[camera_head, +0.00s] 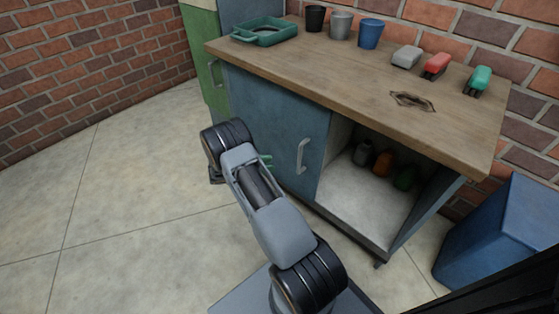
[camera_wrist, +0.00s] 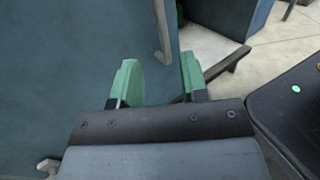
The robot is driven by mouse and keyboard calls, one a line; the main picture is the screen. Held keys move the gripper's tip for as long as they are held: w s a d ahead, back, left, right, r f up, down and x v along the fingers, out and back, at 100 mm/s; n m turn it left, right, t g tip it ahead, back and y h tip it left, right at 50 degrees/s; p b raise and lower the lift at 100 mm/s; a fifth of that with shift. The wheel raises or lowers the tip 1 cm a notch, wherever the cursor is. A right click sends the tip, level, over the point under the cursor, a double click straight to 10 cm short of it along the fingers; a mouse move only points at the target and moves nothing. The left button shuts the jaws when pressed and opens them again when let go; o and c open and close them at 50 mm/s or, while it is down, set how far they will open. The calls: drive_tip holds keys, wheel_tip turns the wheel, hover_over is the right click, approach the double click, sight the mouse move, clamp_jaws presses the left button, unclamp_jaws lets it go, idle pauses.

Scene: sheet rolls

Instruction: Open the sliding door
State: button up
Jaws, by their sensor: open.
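The blue-grey sliding door (camera_head: 262,120) covers the left part of the workbench cabinet, and the right part stands open. A pale upright handle (camera_head: 303,156) is near the door's right edge. My gripper (camera_head: 267,161) is in front of the door, left of this handle, mostly hidden by my arm. In the wrist view my gripper (camera_wrist: 159,64) has its green fingers apart with nothing between them. The handle (camera_wrist: 162,32) shows beyond the fingertips, apart from them. The door (camera_wrist: 85,60) fills the left of that view. A second pale handle (camera_head: 213,73) is at the cabinet's left.
Several bottles (camera_head: 383,164) stand in the open compartment. A blue bin (camera_head: 505,235) is at the right. The floor (camera_head: 120,170) at left is clear.

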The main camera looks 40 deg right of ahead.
drive_tip(key=shift+v, duration=0.75)
drive_tip(key=s+a+r+m+t+y+p, duration=0.3)
drive_tip(key=r+p, duration=0.7)
drive_tip(key=r, duration=0.7)
drive_tip(key=s+a+r+m+t+y+p, duration=0.4)
drive_tip(key=s+a+r+y+p, duration=0.3)
drive_tip(key=r, duration=1)
drive_tip(key=s+a+r+m+t+y+p, duration=0.4)
drive_tip(key=s+a+r+m+y+p, duration=0.2)
drive_tip(key=r+p, duration=0.8)
wheel_tip(320, 180, up, 3)
drive_tip(key=a, duration=0.2)
drive_tip(key=shift+a+r, duration=0.15)
drive_tip(key=shift+a, duration=0.2)
